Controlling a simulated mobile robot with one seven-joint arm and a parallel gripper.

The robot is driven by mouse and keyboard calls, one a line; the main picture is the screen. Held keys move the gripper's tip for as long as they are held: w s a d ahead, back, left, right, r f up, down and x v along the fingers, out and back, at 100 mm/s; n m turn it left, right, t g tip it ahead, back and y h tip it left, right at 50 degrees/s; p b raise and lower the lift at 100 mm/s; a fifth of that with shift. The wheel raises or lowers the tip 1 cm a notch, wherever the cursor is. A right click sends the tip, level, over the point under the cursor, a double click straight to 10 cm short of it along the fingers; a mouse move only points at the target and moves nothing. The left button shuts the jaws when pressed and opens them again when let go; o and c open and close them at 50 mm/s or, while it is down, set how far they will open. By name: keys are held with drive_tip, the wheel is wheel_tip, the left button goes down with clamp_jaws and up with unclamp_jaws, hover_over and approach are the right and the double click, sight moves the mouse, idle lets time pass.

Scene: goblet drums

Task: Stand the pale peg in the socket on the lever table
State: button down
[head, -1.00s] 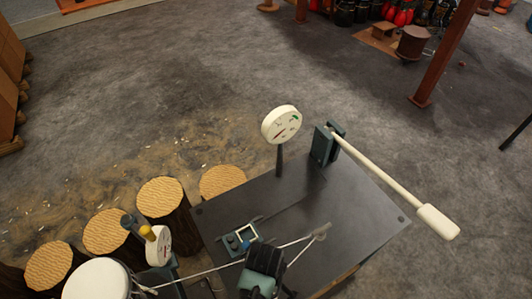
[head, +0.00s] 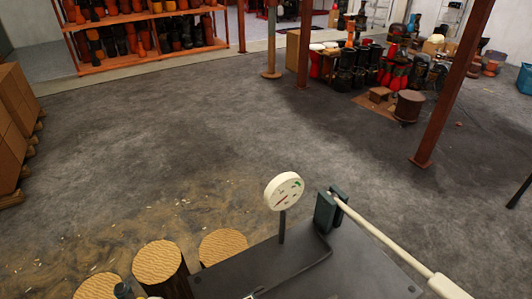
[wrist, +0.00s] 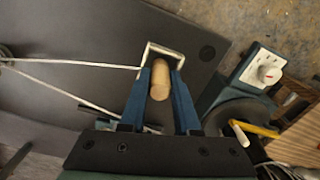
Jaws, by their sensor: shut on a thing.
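In the wrist view, my gripper (wrist: 160,92) is shut on the pale peg (wrist: 158,78), a light wooden cylinder between its two blue fingers. The socket (wrist: 150,48), a light square frame on the dark lever table (wrist: 100,50), shows around the fingertips and the peg's far end. I cannot tell whether the peg's end is inside the socket or above it. In the head view, the lever table (head: 350,268) is at the bottom, cut off by the frame edge. My gripper and the peg are out of that view.
A round dial (head: 284,192) on a post and a long pale lever (head: 390,245) stand on the table. Log stumps (head: 158,260) are to its left. In the wrist view, a dial box (wrist: 268,70) and a yellow stick (wrist: 258,130) lie right of the table. Floor beyond is open.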

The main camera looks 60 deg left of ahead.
drive_tip(key=c, duration=0.6)
unclamp_jaws()
drive_tip(key=shift+c, duration=0.2)
wheel_tip(320, 180, up, 12)
drive_tip(key=shift+r+p, duration=0.15)
drive_tip(key=shift+p, duration=0.2)
